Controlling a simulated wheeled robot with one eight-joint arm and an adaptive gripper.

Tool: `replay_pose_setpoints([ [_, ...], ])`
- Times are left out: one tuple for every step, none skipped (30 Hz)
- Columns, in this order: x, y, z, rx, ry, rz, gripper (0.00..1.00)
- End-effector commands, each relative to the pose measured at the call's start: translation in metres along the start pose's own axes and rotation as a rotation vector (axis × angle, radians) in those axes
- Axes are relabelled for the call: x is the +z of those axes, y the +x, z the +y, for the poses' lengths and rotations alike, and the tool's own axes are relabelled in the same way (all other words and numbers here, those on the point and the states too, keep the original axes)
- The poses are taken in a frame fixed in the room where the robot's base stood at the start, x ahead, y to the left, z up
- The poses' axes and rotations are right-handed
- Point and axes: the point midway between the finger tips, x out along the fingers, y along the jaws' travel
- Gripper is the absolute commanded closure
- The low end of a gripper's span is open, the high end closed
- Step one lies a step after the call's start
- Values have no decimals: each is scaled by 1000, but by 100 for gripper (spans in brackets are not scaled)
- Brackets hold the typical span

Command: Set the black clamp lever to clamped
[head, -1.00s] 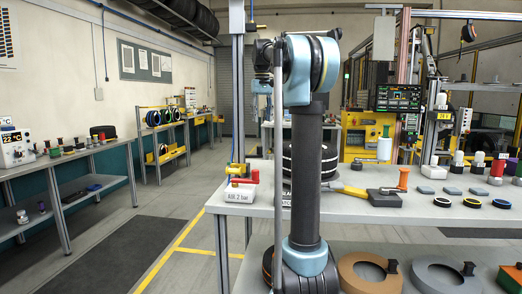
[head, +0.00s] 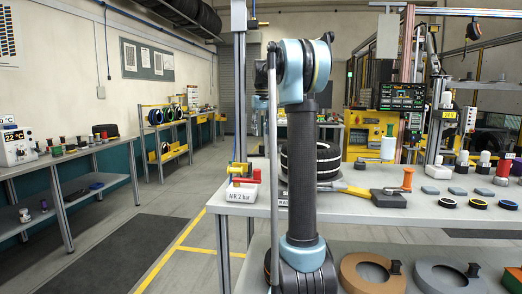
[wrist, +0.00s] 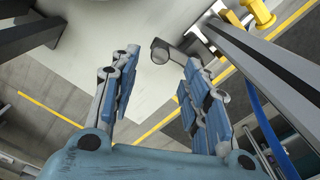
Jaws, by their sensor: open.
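My gripper (wrist: 158,75) is open in the wrist view, its two blue-padded fingers apart with nothing held between them. A dark grey rounded knob on a short bar (wrist: 160,50) shows just beyond the fingertips; I cannot tell whether it is the black clamp lever. In the head view my upright arm covers part of the bench, and the gripper is out of sight. No black clamp lever can be made out for certain in the head view.

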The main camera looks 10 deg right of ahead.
Motion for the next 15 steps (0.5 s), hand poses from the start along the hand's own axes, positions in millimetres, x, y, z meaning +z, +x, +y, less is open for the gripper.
replay_pose_setpoints([
  [0,9,0,0,0,0,57],
  [0,14,0,0,0,0,57],
  [0,21,0,0,0,0,57],
  [0,26,0,0,0,0,57],
  [0,32,0,0,0,0,57],
  [0,38,0,0,0,0,57],
  [0,43,0,0,0,0,57],
  [0,48,0,0,0,0,57],
  [0,54,0,0,0,0,57],
  [0,58,0,0,0,0,57],
  [0,62,0,0,0,0,57],
  [0,66,0,0,0,0,57],
  [0,69,0,0,0,0,57],
  [0,72,0,0,0,0,57],
  [0,75,0,0,0,0,57],
])
